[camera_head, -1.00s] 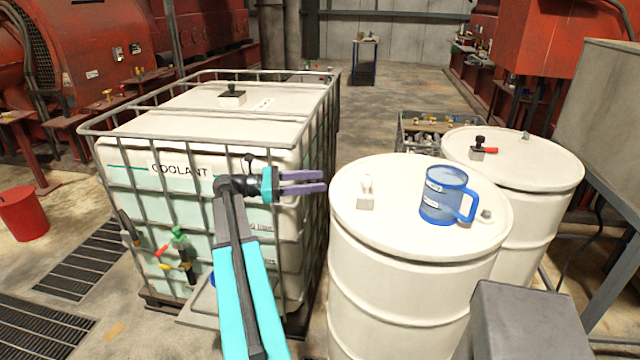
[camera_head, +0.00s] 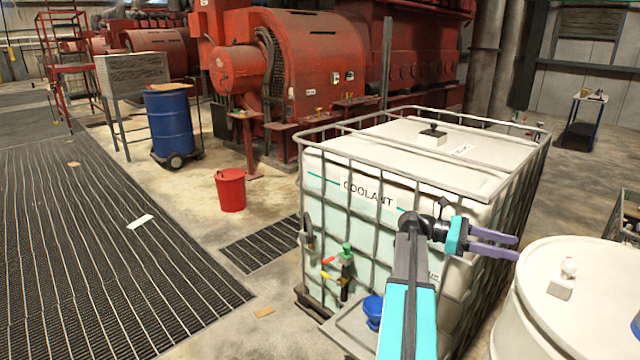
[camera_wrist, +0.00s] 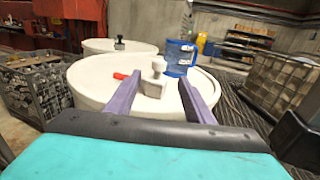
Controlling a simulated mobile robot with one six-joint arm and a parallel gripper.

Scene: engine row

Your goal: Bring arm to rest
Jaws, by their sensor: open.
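My gripper (camera_head: 494,245) is stretched out to the right in the head view, in front of the caged white coolant tank (camera_head: 375,225). Its two purple fingers are apart, with nothing held between them. They point toward a white drum (camera_head: 535,300) at the right edge. In the wrist view my gripper (camera_wrist: 160,100) shows both fingers spread, with the white drum's lid (camera_wrist: 95,98) beyond them. A small white fitting (camera_wrist: 154,80) on the lid shows between the fingers, apparently beyond them.
A second drum (camera_wrist: 112,47) stands behind the first. A grey crate of parts (camera_wrist: 38,88) is at left in the wrist view. A red bucket (camera_head: 230,190), a blue drum on a dolly (camera_head: 170,122) and floor grating (camera_head: 90,250) are left of the tank.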

